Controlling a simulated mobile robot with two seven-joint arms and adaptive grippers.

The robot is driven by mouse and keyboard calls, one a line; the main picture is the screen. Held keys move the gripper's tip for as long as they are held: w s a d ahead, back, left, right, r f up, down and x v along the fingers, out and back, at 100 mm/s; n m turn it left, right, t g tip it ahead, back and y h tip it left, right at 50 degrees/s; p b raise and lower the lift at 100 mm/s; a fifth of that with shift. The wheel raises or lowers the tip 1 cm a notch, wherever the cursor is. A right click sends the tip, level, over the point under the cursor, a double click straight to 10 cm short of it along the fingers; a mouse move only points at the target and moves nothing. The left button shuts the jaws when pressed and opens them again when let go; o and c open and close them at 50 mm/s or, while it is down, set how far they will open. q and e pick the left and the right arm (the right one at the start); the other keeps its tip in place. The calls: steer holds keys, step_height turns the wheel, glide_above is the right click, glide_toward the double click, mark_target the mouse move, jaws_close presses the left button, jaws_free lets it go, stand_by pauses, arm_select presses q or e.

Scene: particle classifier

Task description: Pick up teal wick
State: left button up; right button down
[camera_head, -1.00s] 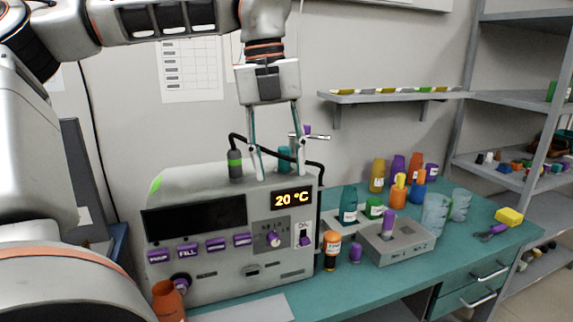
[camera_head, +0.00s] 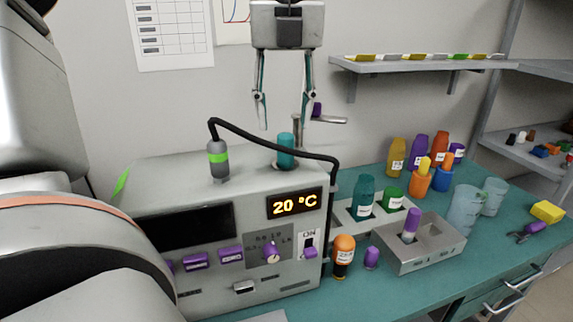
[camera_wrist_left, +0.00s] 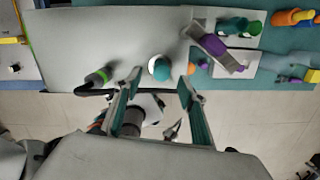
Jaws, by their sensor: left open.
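The teal wick (camera_head: 286,150) is a short upright teal cylinder on top of the grey machine (camera_head: 225,275), towards its back right. In the left wrist view the wick (camera_wrist_left: 159,68) shows from above as a round teal end. My left gripper (camera_head: 284,124) is open and empty, fingers pointing down. In the head view its fingertips show just above the wick, one to each side. In the left wrist view the wick appears between the two fingertips (camera_wrist_left: 162,74). The exact height gap is hard to tell. My right gripper is not in view.
A grey nozzle with a green band (camera_head: 218,160) and black hose stands left of the wick. A metal post with a side arm (camera_head: 328,119) holding a purple piece is close on the right. Bottles and a grey holder (camera_head: 425,255) crowd the teal bench.

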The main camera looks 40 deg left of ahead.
mark_target(286, 135)
arm_select(q)
steer(key=f, duration=0.6)
steer(key=shift+w+a+f, duration=0.1)
steer(key=shift+w+a, duration=0.1)
steer(key=shift+w, duration=0.1)
jaws_close()
